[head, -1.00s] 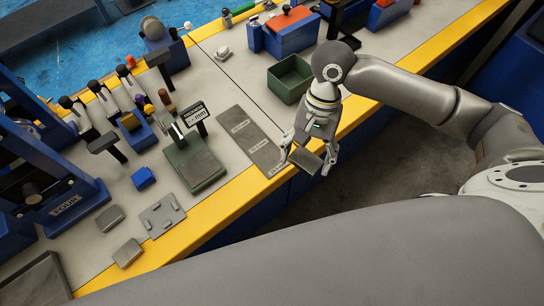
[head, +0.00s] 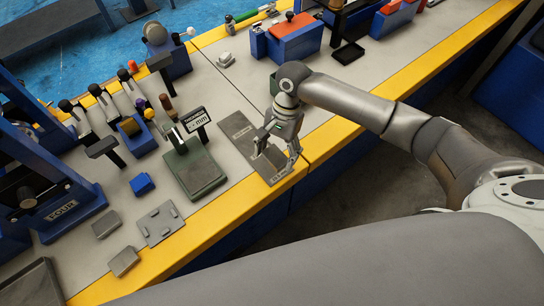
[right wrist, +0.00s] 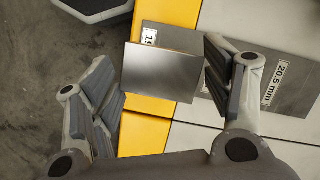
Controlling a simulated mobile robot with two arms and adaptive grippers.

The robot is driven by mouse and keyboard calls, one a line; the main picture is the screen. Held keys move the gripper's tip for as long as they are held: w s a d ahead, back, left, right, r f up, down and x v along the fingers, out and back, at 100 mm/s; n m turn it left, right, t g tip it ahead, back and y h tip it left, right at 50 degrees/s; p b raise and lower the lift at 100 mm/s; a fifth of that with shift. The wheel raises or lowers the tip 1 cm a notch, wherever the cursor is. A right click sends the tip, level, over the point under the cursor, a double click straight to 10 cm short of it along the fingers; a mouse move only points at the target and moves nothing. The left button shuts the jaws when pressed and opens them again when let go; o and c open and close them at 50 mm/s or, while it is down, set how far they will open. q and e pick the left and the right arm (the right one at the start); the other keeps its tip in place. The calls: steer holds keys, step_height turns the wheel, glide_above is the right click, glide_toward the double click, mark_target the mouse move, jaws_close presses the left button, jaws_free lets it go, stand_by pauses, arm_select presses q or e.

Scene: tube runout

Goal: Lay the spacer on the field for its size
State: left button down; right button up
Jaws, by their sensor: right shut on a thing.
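The spacer (right wrist: 160,73), a plain grey rectangular plate, is between the fingers of my right gripper (right wrist: 160,85), which is shut on it. In the head view my right gripper (head: 275,158) is over the near end of the grey field strip (head: 237,128). In the right wrist view the strip (right wrist: 308,72) shows a "20.5 mm" label to the right of the spacer and a partly covered label beginning "19" beside it. The spacer covers part of that end field; I cannot tell whether it touches. My left gripper is not in view.
A green gauge stand (head: 200,172) with a display stands left of the strip. Loose grey plates (head: 107,223) and a blue block (head: 142,184) lie farther left. The yellow bench edge (head: 215,215) runs along the front. A green bin is mostly hidden behind my arm.

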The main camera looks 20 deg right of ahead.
mark_target(272, 149)
steer(key=shift+w+a+f, duration=0.2)
steer(key=shift+w+f, duration=0.3)
steer(key=shift+f, duration=0.05)
steer(key=shift+w+a+f, duration=0.2)
steer(key=shift+w+f, duration=0.25)
steer(key=shift+f, duration=1.65)
steer(key=o, duration=1.4)
steer(key=shift+f, duration=0.15)
steer(key=v, duration=1.2)
steer(key=shift+d, duration=0.1)
